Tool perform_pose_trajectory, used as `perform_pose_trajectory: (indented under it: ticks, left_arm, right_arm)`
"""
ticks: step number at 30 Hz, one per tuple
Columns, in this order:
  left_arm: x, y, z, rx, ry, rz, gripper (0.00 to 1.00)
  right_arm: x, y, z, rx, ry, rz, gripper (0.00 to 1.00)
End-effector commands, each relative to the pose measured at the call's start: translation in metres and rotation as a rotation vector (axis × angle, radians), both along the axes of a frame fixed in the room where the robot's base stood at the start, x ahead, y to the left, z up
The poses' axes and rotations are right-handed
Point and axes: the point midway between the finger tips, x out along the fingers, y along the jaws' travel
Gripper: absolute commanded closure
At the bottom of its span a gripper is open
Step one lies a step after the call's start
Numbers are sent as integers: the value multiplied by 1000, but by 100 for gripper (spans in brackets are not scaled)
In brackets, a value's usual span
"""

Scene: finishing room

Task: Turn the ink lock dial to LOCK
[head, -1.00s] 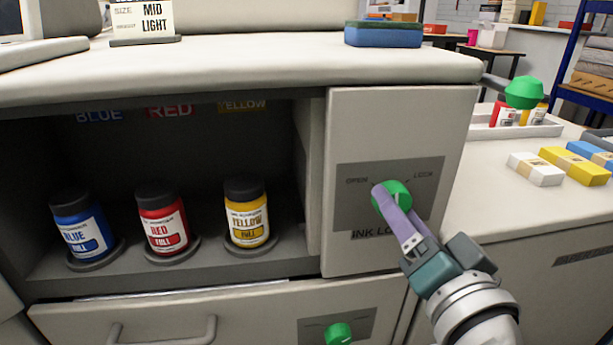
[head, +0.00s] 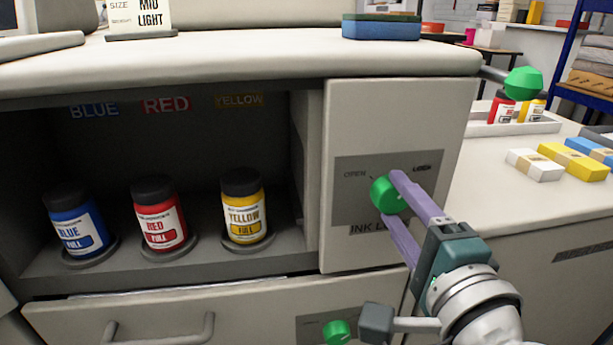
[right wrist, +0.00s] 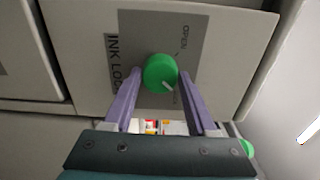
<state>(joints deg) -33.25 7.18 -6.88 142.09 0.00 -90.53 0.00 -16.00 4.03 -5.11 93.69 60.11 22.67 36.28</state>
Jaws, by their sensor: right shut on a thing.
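The green ink lock dial (head: 387,195) sits on a grey plate on the cabinet's right front panel, with OPEN at its upper left and LOCK at its upper right. My right gripper (head: 396,208) has its two purple fingers on either side of the dial and is shut on it. In the right wrist view the dial (right wrist: 160,72) sits between the fingertips. Its white mark points to the lower right there, towards the LOCK side of the plate. The LOCK word is partly hidden by a finger. My left gripper is out of view.
Blue (head: 77,225), red (head: 158,215) and yellow (head: 244,210) ink jars stand in the open bay to the left. Another green knob (head: 336,332) is on the drawer below. A green ball-ended lever (head: 523,82) sticks out at right.

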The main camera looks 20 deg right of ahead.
Motion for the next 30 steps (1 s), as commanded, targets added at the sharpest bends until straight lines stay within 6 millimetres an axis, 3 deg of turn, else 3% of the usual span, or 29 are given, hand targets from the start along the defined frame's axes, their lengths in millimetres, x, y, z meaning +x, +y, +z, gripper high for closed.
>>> perform_pose_trajectory:
  ticks: [9,26,27,30]
  left_arm:
    - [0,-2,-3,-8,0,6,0]
    - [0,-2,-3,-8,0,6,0]
    - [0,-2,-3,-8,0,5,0]
    - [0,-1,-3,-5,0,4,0]
  right_arm:
    - [0,0,0,126,-31,0,98]
    - [0,0,1,159,-39,0,98]
    - [0,0,1,158,-39,0,40]
    - [0,0,1,157,-39,0,29]
